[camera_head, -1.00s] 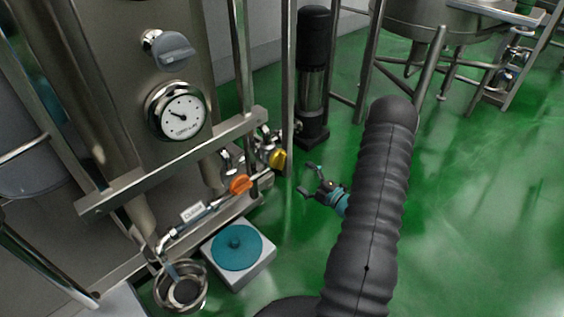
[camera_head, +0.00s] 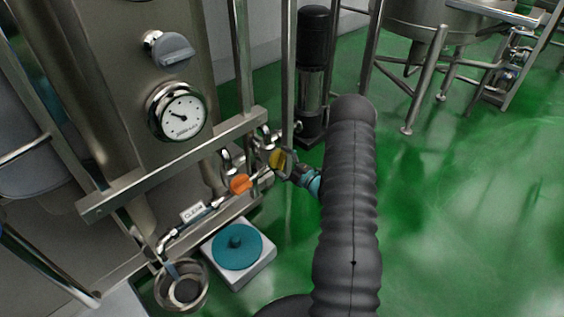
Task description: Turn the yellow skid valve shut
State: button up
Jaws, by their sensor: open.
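The yellow skid valve (camera_head: 277,159) sits low on the pipework of the steel skid, right of the orange valve (camera_head: 240,184). My gripper (camera_head: 287,163) is at the yellow valve, with its open fingers at or around the yellow handle. The fingers partly cover the handle, and I cannot tell whether they touch it. My dark sleeved arm hides part of the wrist.
A thin steel upright (camera_head: 287,75) stands close beside the yellow valve. A dial gauge (camera_head: 177,112) and a grey knob (camera_head: 172,49) are above left. A teal disc on a white base (camera_head: 237,247) and a steel bowl (camera_head: 181,287) are below.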

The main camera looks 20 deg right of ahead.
jog(key=c, duration=1)
jog(key=shift+m+b, duration=0.3)
jog(key=shift+f+m+b, duration=0.15)
jog(key=shift+m+b, duration=0.35)
jog(key=shift+m, duration=0.1)
jog(key=m+b, duration=0.2)
jog(key=m, duration=0.2)
jog(key=m+b, duration=0.1)
jog(key=m, duration=0.3)
jog(key=shift+m+b, duration=0.45)
jog(key=shift+m, duration=1.45)
